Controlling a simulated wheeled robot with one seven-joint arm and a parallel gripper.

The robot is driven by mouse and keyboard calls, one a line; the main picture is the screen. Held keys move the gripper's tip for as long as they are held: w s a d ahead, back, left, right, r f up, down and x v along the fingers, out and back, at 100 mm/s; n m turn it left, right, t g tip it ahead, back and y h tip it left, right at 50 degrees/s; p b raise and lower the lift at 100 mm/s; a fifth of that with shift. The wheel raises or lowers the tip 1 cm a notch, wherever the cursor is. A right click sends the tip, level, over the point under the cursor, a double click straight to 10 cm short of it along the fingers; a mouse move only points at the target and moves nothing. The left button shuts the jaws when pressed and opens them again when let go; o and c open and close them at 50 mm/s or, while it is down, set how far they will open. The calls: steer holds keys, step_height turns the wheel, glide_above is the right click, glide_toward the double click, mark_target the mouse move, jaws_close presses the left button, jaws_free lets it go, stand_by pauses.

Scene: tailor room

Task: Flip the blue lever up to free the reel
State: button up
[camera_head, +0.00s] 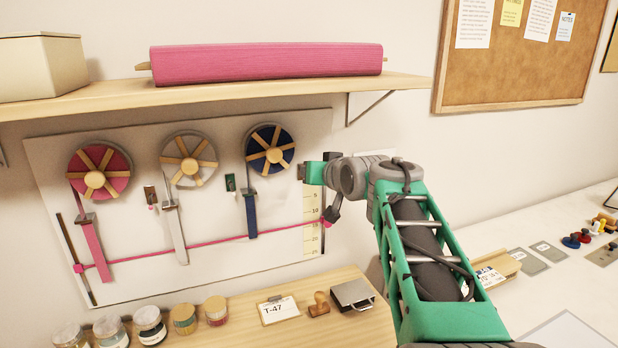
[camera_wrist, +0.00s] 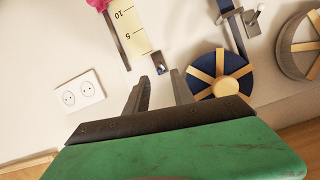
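The blue reel (camera_head: 269,150) is mounted on the wall panel, with wooden spokes and a blue strap (camera_head: 251,215) hanging from it; it also shows in the wrist view (camera_wrist: 234,66). A small lever plate (camera_wrist: 158,63) with a bit of blue at its edge sits beside this reel in the wrist view. My gripper (camera_wrist: 160,77) is open and empty, its two fingertips apart just short of the plate, which appears between them. I cannot tell whether they touch it. In the head view my gripper and arm hide this lever.
Pink (camera_head: 98,171) and pale grey (camera_head: 188,159) reels with levers hang to the left. A shelf (camera_head: 225,92) with a pink fabric roll (camera_head: 265,62) juts out above. Jars and a T-47 card (camera_head: 278,310) stand on the wooden table below. A wall socket (camera_wrist: 79,92) is near the gripper.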

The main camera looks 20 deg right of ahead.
steer(key=shift+s+r, duration=0.2)
steer(key=shift+s, duration=0.45)
steer(key=s+f+m+g, duration=0.1)
steer(key=s+f+g, duration=0.4)
steer(key=s+f, duration=0.6)
steer(key=s+f+g, duration=0.5)
steer(key=s+f, duration=0.2)
steer(key=f, duration=0.7)
steer(key=s+a+f+n+g, duration=0.1)
steer(key=s+a+f, duration=0.2)
steer(key=s+a, duration=0.15)
steer(key=s+a+f+g, duration=0.1)
steer(key=s+a+f, duration=0.15)
steer(key=s, duration=0.35)
steer(key=a+r+n+t, duration=0.1)
steer(key=a+r+n, duration=0.1)
steer(key=a, duration=0.5)
steer(key=shift+w+r+n, duration=0.3)
steer(key=shift+w+r, duration=0.05)
steer(key=shift+r, duration=0.05)
